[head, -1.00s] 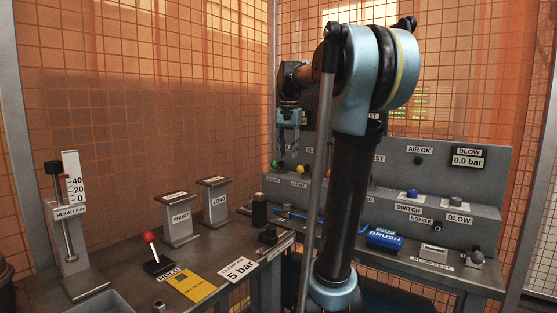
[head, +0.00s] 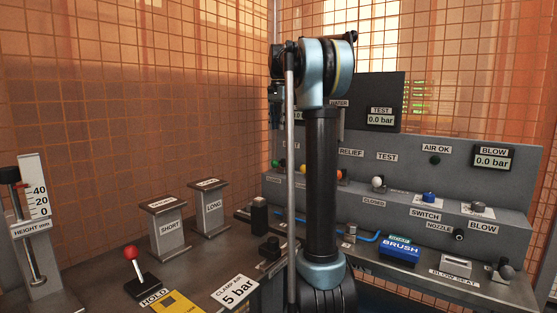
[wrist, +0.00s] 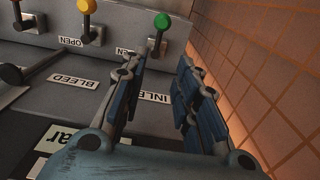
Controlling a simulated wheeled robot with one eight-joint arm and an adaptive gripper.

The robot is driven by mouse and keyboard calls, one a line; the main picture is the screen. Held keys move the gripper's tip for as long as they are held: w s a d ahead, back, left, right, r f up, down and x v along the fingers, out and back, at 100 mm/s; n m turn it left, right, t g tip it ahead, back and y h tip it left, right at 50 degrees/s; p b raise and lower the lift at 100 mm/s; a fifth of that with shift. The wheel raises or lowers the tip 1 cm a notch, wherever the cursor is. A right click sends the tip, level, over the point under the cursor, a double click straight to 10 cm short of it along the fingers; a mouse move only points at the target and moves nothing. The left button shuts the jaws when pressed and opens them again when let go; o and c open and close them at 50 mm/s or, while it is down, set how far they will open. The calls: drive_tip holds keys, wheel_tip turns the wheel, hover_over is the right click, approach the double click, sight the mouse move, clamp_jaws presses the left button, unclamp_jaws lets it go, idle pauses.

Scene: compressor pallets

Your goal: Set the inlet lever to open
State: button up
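The inlet lever has a green ball knob (wrist: 161,21) on a short dark stem. In the wrist view it stands on the grey panel, near an OPEN label, just beyond my fingertips. The INLET label (wrist: 150,97) shows between my fingers. My gripper (wrist: 160,65) is open and empty, its two blue-padded fingers apart, not touching the knob.
A yellow-knobbed lever (wrist: 87,6) with a BLEED label stands beside the green one. A red knob lies beyond it at the wrist view's edge. An orange mesh wall (wrist: 270,70) is close on the right. Short and long posts (head: 167,225) stand left on the bench.

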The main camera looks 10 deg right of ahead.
wheel_tip(320, 180, down, 14)
drive_tip(key=shift+f, duration=0.2)
idle(0.4)
clamp_jaws()
